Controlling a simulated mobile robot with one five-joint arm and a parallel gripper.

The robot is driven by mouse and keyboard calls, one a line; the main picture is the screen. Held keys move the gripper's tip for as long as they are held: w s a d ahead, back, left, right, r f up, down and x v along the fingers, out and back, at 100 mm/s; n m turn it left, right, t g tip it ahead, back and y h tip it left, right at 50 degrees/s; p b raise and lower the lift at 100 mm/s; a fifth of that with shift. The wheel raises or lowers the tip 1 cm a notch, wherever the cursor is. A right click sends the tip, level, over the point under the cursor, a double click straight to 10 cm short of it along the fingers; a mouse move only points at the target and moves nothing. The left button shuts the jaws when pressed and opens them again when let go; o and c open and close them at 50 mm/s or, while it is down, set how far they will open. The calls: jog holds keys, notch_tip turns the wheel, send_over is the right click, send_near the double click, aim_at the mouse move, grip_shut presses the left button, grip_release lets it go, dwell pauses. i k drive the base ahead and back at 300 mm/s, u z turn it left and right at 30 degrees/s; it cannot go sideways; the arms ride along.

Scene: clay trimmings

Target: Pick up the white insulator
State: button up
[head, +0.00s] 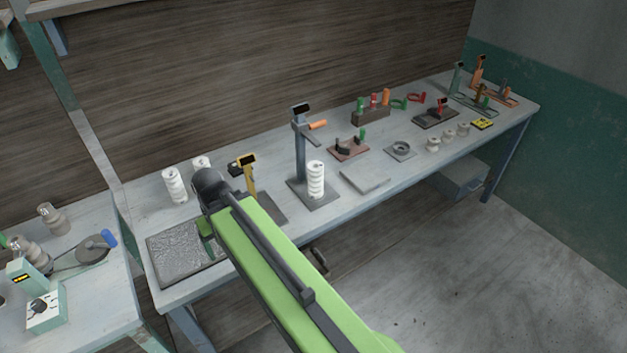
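Several white ribbed insulators show in the head view. One insulator (175,186) stands upright on the bench at the left, behind the dark textured tray. Another insulator (201,163) stands just right of it, partly hidden by my arm. A third insulator (316,180) stands upright on the grey base plate of the post stand (301,150). My green arm reaches from the lower right to a dark joint above the bench's left part.
A dark textured tray (165,262) lies at the bench's left front. A yellow-topped stand (249,175) is right of my arm's end. A flat grey plate (364,180) and small beige insulators (448,136) lie further right. A separate left table (90,300) holds more items.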

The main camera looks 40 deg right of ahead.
aim_at(315, 170)
jog(key=u, duration=2.5)
jog(key=k, duration=1.3)
jog(key=z, duration=0.9)
jog(key=i, duration=1)
jog(key=z, duration=0.05)
